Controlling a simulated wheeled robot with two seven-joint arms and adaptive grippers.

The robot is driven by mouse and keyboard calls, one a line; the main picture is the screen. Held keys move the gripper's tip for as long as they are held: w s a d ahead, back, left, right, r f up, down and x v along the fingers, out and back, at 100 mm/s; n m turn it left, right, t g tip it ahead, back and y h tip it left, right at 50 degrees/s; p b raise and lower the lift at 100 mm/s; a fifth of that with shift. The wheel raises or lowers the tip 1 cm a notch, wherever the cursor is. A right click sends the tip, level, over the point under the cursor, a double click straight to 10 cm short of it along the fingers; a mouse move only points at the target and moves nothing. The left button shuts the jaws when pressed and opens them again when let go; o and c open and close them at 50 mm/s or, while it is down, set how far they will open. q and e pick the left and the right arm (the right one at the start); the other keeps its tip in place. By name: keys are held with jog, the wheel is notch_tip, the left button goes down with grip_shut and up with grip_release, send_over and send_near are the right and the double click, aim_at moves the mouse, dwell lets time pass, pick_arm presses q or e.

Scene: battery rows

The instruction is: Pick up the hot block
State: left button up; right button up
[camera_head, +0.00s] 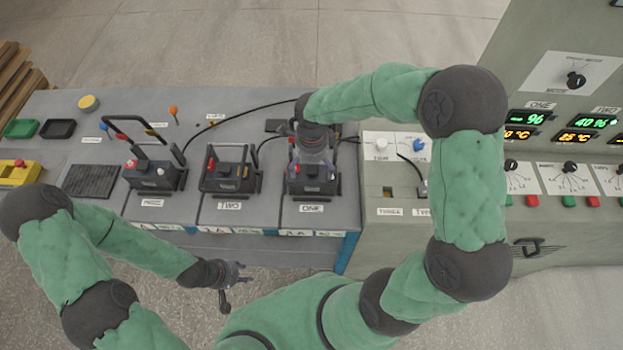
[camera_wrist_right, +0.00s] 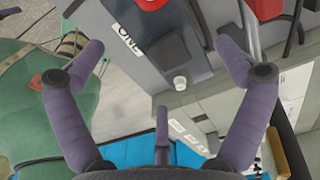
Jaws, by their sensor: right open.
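Three dark battery blocks with handles stand in a row on the grey bench. The block labelled ONE (camera_head: 300,190) is at the right, partly hidden under my right gripper (camera_head: 312,178). The block labelled TWO (camera_head: 222,185) is in the middle, and a third block (camera_head: 150,183) with a raised handle is at the left. I cannot tell from the blocks which is hot. My right gripper (camera_wrist_right: 160,75) is open and empty, with its fingers spread; the label ONE (camera_wrist_right: 127,40) shows between them. My left gripper (camera_head: 234,287) appears open and empty, in front of the bench.
A control panel (camera_head: 555,85) at the right has green and orange readouts; the ONE temperature is partly covered by my arm. A yellow box (camera_head: 18,174), green tray (camera_head: 20,128) and black tray (camera_head: 57,128) sit at the bench's left. Black cables run behind the blocks.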

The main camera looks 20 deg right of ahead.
aim_at(312, 172)
notch_tip(312, 172, down, 2)
jog(key=shift+s+f+b, duration=0.1)
jog(key=shift+f+b, duration=0.65)
jog(key=shift+f, duration=1.95)
jog(key=c, duration=1.1)
jog(key=shift+r, duration=0.15)
jog(key=c, duration=0.3)
jog(key=shift+w+d+r, duration=0.1)
jog(key=shift+w+r, duration=0.1)
jog(key=shift+r, duration=0.45)
jog(key=shift+n, duration=0.3)
jog(key=s+r+p, duration=0.1)
jog(key=s+r, duration=0.3)
jog(key=s+a+r+p, duration=0.1)
jog(key=s+r, duration=0.2)
jog(key=s, duration=0.2)
jog(key=s+a+r+p, duration=0.1)
jog(key=s+r, duration=0.3)
jog(key=shift+s+a+r, duration=0.2)
jog(key=shift+s+r, duration=0.1)
jog(key=shift+s, duration=0.05)
